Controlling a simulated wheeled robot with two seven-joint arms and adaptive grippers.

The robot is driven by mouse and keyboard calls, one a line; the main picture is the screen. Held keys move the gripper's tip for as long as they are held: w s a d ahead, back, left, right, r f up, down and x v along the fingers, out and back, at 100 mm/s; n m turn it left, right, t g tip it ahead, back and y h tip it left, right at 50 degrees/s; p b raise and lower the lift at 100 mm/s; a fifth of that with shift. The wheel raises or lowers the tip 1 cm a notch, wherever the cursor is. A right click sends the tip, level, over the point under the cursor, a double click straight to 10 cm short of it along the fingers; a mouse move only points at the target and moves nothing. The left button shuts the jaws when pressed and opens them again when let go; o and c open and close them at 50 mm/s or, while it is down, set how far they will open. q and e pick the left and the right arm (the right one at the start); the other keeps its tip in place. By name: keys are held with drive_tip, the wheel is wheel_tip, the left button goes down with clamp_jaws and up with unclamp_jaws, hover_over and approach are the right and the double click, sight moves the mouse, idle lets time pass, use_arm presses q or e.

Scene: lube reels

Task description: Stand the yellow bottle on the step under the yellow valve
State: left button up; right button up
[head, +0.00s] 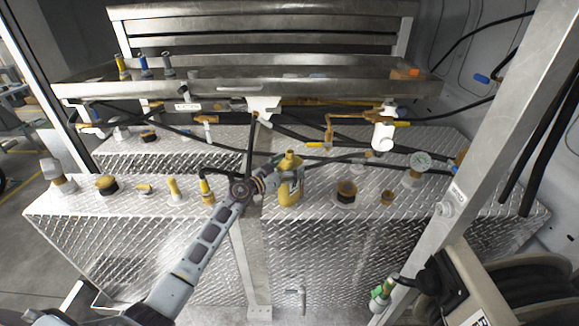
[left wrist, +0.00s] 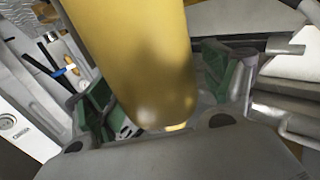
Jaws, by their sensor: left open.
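The yellow bottle (head: 289,192) is upright over the front part of the diamond-plate step (head: 325,186), in the middle of the head view. My left gripper (head: 272,182) is at its left side, open, with the bottle at its fingers. In the left wrist view the bottle (left wrist: 135,60) fills the middle between the green-padded fingers (left wrist: 155,95); contact with them is unclear. Yellow valve handles (head: 314,144) (head: 401,123) show on the pipes behind and to the right of the bottle. My right gripper is not in view.
Black and brass caps (head: 346,191), a pressure gauge (head: 420,161) and yellow fittings (head: 173,189) stand along the step. A metal shelf (head: 230,88) with small bottles (head: 145,66) spans above. A slanted post (head: 500,130) and a hose reel (head: 520,280) are at right.

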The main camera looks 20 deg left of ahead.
use_arm(q)
drive_tip(key=shift+r, duration=0.2)
drive_tip(key=p+v, duration=0.1)
drive_tip(key=v, duration=1.1)
idle(0.5)
idle(0.4)
